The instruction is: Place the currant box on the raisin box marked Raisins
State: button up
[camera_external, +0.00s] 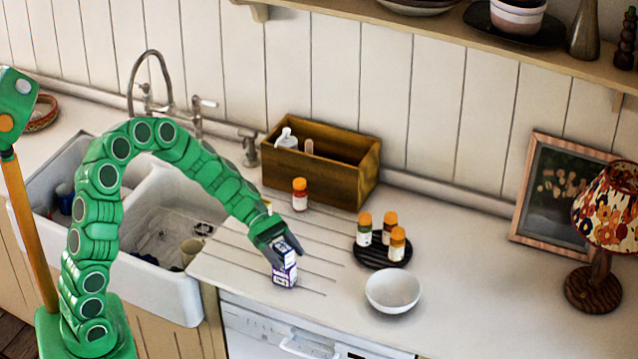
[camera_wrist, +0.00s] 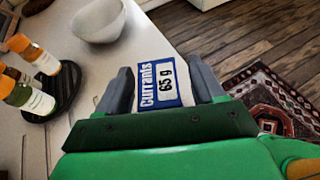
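The currant box (camera_wrist: 163,85) is a small white and blue carton. I cannot tell there whether this is one box or one box above another. No box marked Raisins can be made out.
A white bowl (camera_external: 393,291) stands right of my gripper. Behind it, orange-capped bottles stand on a round black tray (camera_external: 371,259). Another bottle (camera_external: 300,195) stands by the wooden box (camera_external: 330,173). The sink (camera_external: 160,215) is left, and a lamp (camera_external: 608,215) is far right.

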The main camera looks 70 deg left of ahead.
jog(key=shift+r, duration=0.1)
jog(key=shift+a+r, duration=0.1)
jog(key=shift+a, duration=0.05)
jog(key=v, duration=1.1)
jog(key=shift+s+a, duration=0.2)
jog(key=shift+a, duration=0.1)
jog(key=shift+r, duration=0.1)
